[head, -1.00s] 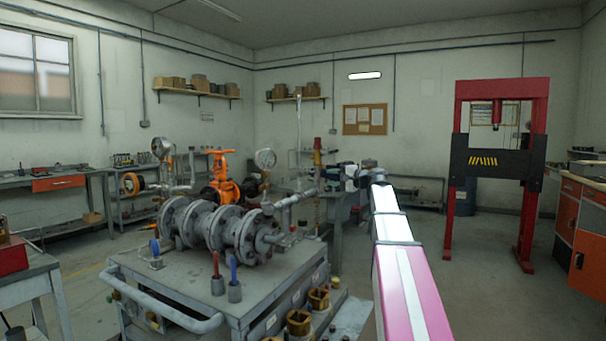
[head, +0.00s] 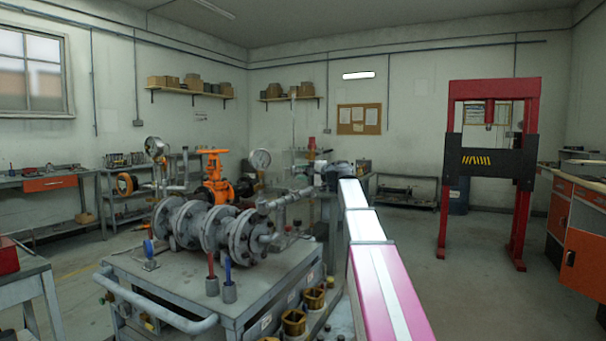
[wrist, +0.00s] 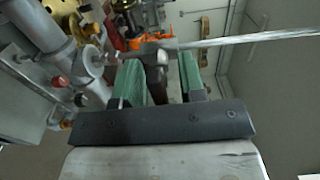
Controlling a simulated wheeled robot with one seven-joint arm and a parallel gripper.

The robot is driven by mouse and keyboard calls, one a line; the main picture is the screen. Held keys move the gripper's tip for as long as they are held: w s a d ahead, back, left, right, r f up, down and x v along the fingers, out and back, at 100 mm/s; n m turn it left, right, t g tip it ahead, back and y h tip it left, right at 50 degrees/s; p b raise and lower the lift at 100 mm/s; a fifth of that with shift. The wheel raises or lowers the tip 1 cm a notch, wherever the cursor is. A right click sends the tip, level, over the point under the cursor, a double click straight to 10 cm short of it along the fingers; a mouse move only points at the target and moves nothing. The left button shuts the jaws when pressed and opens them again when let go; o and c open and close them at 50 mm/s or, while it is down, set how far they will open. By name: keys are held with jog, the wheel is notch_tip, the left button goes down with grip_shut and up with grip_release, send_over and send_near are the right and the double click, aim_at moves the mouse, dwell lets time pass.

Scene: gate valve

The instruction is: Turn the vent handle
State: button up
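In the wrist view, my gripper (wrist: 160,62) has two green-padded fingers spread apart. A dark, T-shaped lever (wrist: 155,72), which looks like the vent handle, lies between them. A gap shows on its right side; I cannot tell whether it touches the left pad. A thin silver pipe (wrist: 245,41) runs right from near the lever's top. In the head view, the pipe stands upright (head: 293,120) behind the flanged grey valve assembly (head: 205,225). My gripper (head: 322,176) is beside the assembly's right end; the lever cannot be made out there.
The assembly sits on a grey cart (head: 175,285) with a front push rail. A pressure gauge (head: 260,159) and an orange valve (head: 214,170) stand close to the pipework. Brass fittings (head: 294,322) lie at the cart's right side. A red press (head: 447,190) stands right, with clear floor before it.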

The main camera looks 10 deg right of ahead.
grip_shut()
